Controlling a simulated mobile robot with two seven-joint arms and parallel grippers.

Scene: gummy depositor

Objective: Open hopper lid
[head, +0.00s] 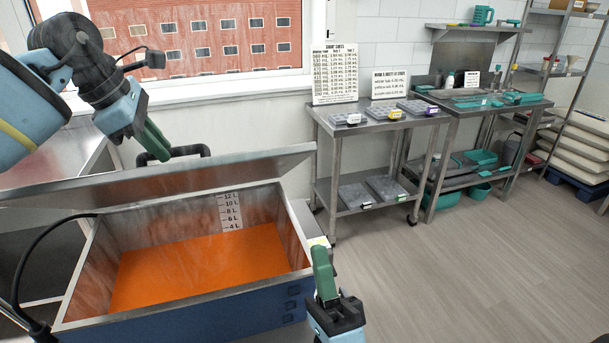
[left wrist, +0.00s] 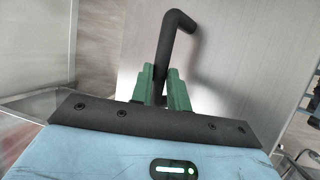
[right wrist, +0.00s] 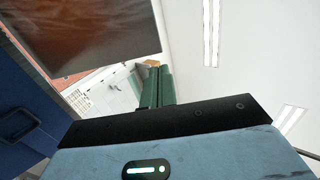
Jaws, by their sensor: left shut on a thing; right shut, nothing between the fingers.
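The steel hopper (head: 75,262) stands open-topped in the head view with orange liquid (head: 190,265) inside, near the lowest mark of its litre scale (head: 229,212). Its lid (head: 110,190) is raised and tilted up along the far side of the opening. My left gripper (head: 157,148) is shut on the black lid handle (head: 203,151). In the left wrist view, the green fingers (left wrist: 160,85) sit around the lower part of the bent black handle (left wrist: 172,40). My right gripper (head: 322,265) is shut and empty, beside the hopper's right front corner. Its closed fingers (right wrist: 158,85) show in the right wrist view.
A steel cart (head: 375,130) with lidded trays and signs stands right of the hopper, beside a steel workbench (head: 485,105) with teal containers. Stacked pale slabs (head: 578,140) are at far right. The floor (head: 470,265) at the right front is clear. A black hose (head: 20,285) is at left.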

